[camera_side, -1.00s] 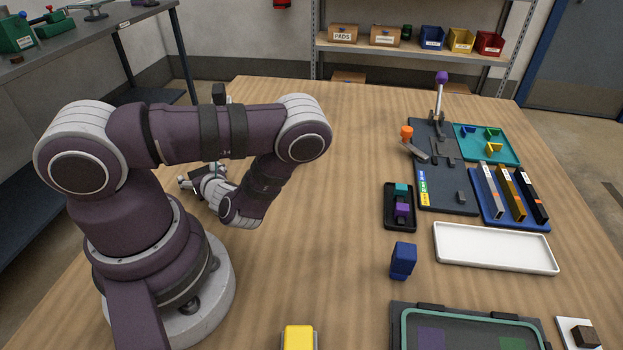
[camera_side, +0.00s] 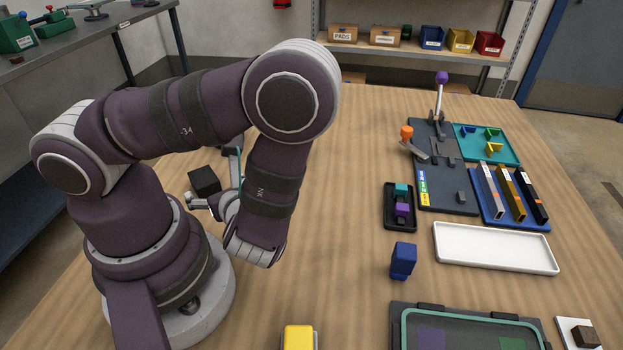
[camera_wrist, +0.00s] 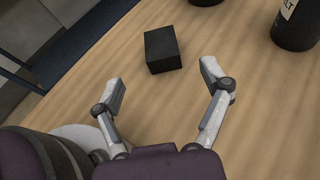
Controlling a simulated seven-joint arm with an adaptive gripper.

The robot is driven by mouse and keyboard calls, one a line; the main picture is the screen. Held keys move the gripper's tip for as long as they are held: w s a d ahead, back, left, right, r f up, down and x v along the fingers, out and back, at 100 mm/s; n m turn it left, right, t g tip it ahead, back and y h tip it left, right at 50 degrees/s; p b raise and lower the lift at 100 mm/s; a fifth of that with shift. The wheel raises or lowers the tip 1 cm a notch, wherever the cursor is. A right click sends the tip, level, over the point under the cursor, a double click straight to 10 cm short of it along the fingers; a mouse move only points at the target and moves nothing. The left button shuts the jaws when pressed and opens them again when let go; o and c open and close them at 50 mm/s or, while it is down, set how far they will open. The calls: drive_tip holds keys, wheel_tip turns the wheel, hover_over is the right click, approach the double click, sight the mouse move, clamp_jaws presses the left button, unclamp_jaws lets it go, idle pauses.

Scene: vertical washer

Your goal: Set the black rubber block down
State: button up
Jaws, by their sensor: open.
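The black block (camera_side: 204,181) sits on the wooden table near my base in the side view. In the wrist view the block (camera_wrist: 163,52) appears to rest flat on the table, beyond my fingertips and apart from them. My gripper (camera_wrist: 163,85) is open, its two fingers spread wide with bare table between them. In the side view my gripper (camera_side: 211,177) is beside the block, partly hidden by my arm.
A dark labelled cylinder (camera_wrist: 297,22) stands right of the block in the wrist view. In the side view, a blue block (camera_side: 403,260), white tray (camera_side: 495,264) and yellow block (camera_side: 299,338) lie to the right. The table's middle is clear.

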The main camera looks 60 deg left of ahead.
drive_tip(key=shift+d+r+n+h, duration=0.15)
drive_tip(key=shift+d+n+h, duration=0.15)
drive_tip(key=shift+d+n, duration=0.15)
drive_tip(key=d+n+h, duration=0.1)
drive_tip(key=n+g+h, duration=0.1)
drive_tip(key=n, duration=0.1)
drive_tip(key=w+d+r+n+h, duration=0.1)
drive_tip(key=n, duration=0.1)
drive_tip(key=shift+d+n+g, duration=0.25)
drive_tip(key=shift+d+g, duration=0.05)
drive_tip(key=shift+g, duration=0.1)
drive_tip(key=w+d+r+n+t+h, duration=0.2)
drive_tip(key=d+r+n+t+h, duration=0.1)
drive_tip(key=r+n+h, duration=0.2)
drive_tip(key=w+d+r+n+t+h, duration=0.2)
drive_tip(key=r+n, duration=0.4)
drive_tip(key=r, duration=0.4)
drive_tip(key=d+t+h, duration=0.1)
drive_tip(key=t+h, duration=0.1)
drive_tip(key=shift+n+h, duration=0.3)
drive_tip(key=shift+h, duration=0.1)
